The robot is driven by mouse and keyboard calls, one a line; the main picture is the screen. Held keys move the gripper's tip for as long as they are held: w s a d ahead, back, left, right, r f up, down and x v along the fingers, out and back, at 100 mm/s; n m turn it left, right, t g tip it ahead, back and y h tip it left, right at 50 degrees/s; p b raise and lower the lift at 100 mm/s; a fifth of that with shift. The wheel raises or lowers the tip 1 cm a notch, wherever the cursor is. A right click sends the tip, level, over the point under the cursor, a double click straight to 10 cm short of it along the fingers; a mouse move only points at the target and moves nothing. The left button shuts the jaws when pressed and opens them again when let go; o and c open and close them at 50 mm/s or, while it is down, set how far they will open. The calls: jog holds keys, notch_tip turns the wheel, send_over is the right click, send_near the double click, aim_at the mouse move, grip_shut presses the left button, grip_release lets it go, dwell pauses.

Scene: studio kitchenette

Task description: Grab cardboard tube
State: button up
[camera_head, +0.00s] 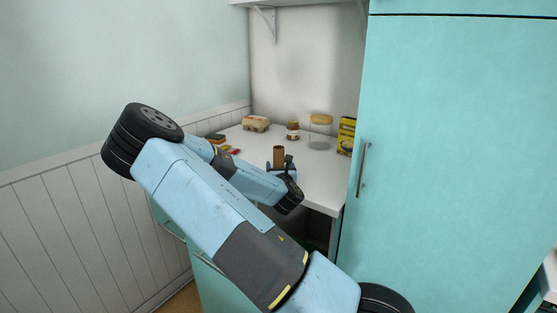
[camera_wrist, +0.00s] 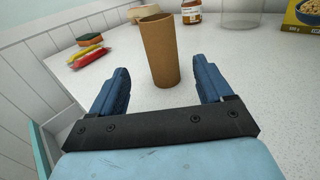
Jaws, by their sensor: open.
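The cardboard tube (camera_wrist: 161,52) is brown and stands upright on the white speckled counter (camera_wrist: 255,85). In the wrist view it is in the upper middle, just beyond and between my fingertips. My gripper (camera_wrist: 163,82) is open, with one blue finger toward each side of the tube and a visible space on both sides. In the head view the tube (camera_head: 278,155) shows at the near part of the counter, its lower part hidden by my gripper (camera_head: 282,170).
An egg carton (camera_head: 256,123), a jar with an orange-brown label (camera_head: 292,131), a glass jar (camera_head: 320,133) and a yellow box (camera_head: 346,135) stand behind. A sponge (camera_wrist: 90,40) and red and yellow packets (camera_wrist: 88,56) lie left. A tall turquoise cabinet (camera_head: 460,140) borders the counter's right.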

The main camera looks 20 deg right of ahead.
aim_at(279, 159)
jog(key=shift+r+x, duration=0.15)
jog(key=shift+x, duration=1.8)
jog(key=shift+r+x, duration=0.15)
jog(key=shift+x, duration=1.8)
jog(key=shift+d, duration=0.1)
jog(key=shift+c, duration=0.4)
jog(key=c, duration=0.9)
